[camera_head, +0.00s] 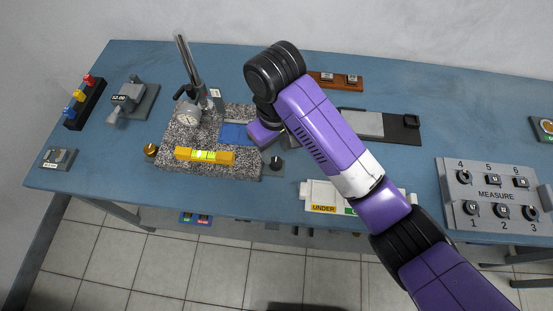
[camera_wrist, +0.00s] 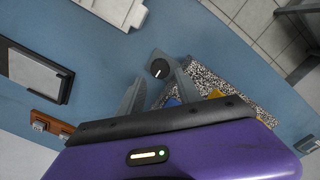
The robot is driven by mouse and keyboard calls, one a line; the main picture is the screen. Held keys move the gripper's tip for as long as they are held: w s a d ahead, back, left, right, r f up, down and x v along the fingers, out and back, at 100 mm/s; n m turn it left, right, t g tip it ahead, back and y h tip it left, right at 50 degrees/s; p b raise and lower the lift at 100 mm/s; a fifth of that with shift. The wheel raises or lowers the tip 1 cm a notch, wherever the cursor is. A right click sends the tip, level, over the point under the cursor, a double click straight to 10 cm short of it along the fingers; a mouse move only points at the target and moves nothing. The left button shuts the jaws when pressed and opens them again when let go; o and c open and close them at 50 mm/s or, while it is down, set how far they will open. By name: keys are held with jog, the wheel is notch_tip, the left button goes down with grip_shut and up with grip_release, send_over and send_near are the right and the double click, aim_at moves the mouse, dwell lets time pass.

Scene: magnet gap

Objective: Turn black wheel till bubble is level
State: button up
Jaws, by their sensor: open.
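The black wheel (camera_head: 276,163) sits at the right front corner of the granite plate (camera_head: 168,165). In the wrist view the black wheel (camera_wrist: 160,69), with a white mark on its top, shows beyond and between my fingertips. A yellow spirit level (camera_head: 223,157) lies along the plate's front edge; its vial (camera_head: 204,155) is bright yellow-green, and the bubble is too small to place. My gripper (camera_wrist: 161,80) is open and empty, its fingers pointing toward the wheel. In the head view my arm hides most of the fingers.
A brass knob (camera_head: 151,150) is at the plate's left front corner. A dial gauge (camera_head: 187,115) on a stand rises from the plate, left of my gripper. A white block marked UNDER (camera_head: 321,198) lies to the right of the wheel. A MEASURE switch panel (camera_head: 494,182) is far right.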

aim_at(276, 162)
notch_tip(276, 162, down, 3)
jog(key=shift+f+b, duration=0.1)
jog(key=shift+b, duration=0.7)
jog(key=shift+f+p, duration=0.35)
jog(key=shift+f, duration=0.7)
jog(key=shift+c, duration=0.4)
grip_shut()
jog(key=shift+r+m+p, duration=0.15)
jog(key=shift+m+p, duration=0.15)
jog(key=shift+p, duration=0.3)
